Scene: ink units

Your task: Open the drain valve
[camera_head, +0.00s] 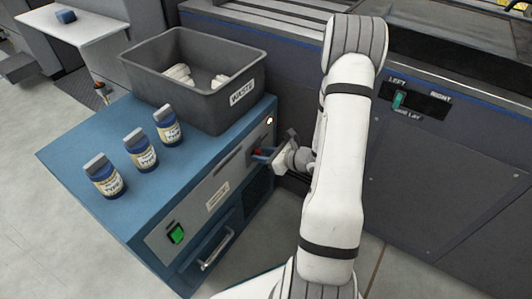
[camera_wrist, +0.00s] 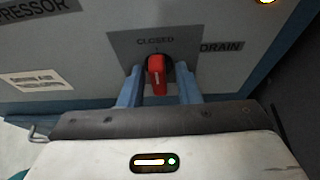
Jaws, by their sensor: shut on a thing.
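The drain valve's red handle (camera_wrist: 156,76) sits on a grey plate in the wrist view, with "CLOSED" printed above it and "DRAIN" to its right. The handle points down towards me, roughly upright in the picture. My gripper (camera_wrist: 158,88) has its two blue fingers on either side of the handle, shut on it. In the head view my gripper (camera_head: 262,154) reaches the right side of the blue compressor cabinet's front (camera_head: 190,222), where a bit of red shows between the fingers. The arm partly hides the area to the right.
A grey waste bin (camera_head: 215,105) with white contents and several blue-labelled bottles (camera_head: 141,150) stand on the cabinet top. A green switch (camera_head: 176,233) and a metal handle (camera_head: 216,252) are on its front. A dark machine panel (camera_head: 450,180) stands close on the right.

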